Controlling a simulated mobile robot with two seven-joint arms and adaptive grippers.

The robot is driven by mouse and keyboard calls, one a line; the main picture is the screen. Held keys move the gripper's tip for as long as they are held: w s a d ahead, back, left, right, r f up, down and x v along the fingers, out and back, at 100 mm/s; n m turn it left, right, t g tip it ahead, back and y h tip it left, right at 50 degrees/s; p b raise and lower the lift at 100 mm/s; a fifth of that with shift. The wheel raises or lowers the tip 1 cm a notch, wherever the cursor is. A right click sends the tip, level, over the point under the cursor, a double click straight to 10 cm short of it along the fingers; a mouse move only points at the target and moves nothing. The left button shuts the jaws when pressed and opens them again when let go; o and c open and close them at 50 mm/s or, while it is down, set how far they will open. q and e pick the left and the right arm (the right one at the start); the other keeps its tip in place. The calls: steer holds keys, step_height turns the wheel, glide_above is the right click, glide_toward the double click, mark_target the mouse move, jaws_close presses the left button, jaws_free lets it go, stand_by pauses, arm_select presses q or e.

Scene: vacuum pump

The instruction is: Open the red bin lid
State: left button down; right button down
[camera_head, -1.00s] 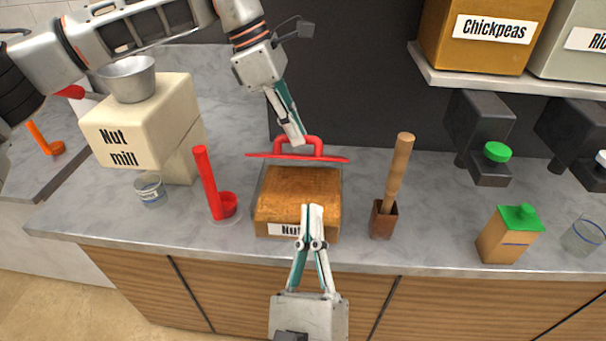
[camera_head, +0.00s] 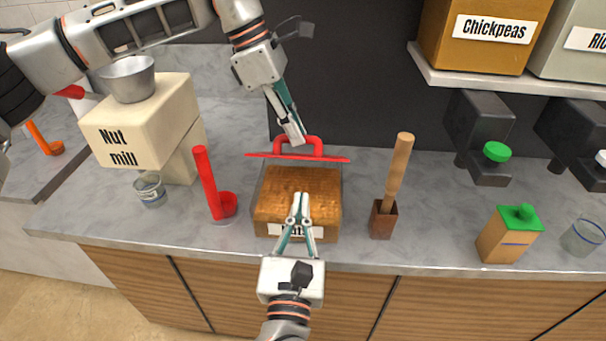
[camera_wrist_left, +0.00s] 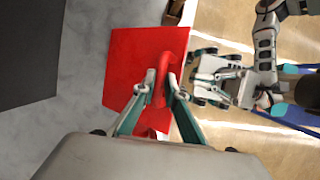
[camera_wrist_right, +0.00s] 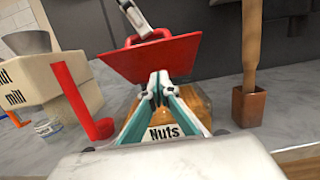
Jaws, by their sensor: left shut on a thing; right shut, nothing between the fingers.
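The red lid (camera_head: 265,156) stands raised and tilted at the back edge of the bin labelled Nuts (camera_head: 272,228). It shows as a broad red plate in the left wrist view (camera_wrist_left: 135,62) and in the right wrist view (camera_wrist_right: 150,60). My left gripper (camera_head: 300,142) is shut on the lid's red handle (camera_head: 318,146). The bin is open at the top and its brown contents show. My right gripper (camera_head: 301,198) is shut and empty in front of the bin, with its tips over the front part; in the right wrist view (camera_wrist_right: 159,80) they show before the lid.
A red scoop (camera_head: 207,185) stands left of the bin, near a small glass (camera_head: 151,190) and the nut mill (camera_head: 140,135). A wooden pestle (camera_head: 398,165) in a brown holder (camera_head: 383,220) stands to the right. A green-topped carton (camera_head: 508,238) is farther right.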

arm_select(q)
steer(key=shift+w+a+f, duration=0.15)
steer(key=shift+w+f, duration=0.15)
arm_select(e)
steer(key=shift+w+r, duration=0.9)
steer(key=shift+w, duration=0.3)
steer(key=shift+w+r, duration=0.9)
steer(key=shift+w, duration=0.3)
steer(key=shift+r, duration=0.1)
arm_select(q)
steer(key=shift+s, duration=0.15)
arm_select(e)
steer(key=shift+w+d+r, duration=0.15)
steer(key=shift+w+r, duration=0.5)
steer(key=shift+r, duration=0.25)
arm_select(q)
steer(key=c, duration=2.1)
jaws_free()
steer(key=shift+f, duration=0.1)
steer(key=shift+o, duration=0.3)
arm_select(e)
steer(key=shift+w+f, duration=0.1)
steer(key=shift+w, duration=0.05)
arm_select(q)
steer(key=shift+w, duration=0.2)
arm_select(e)
steer(key=shift+f, duration=0.1)
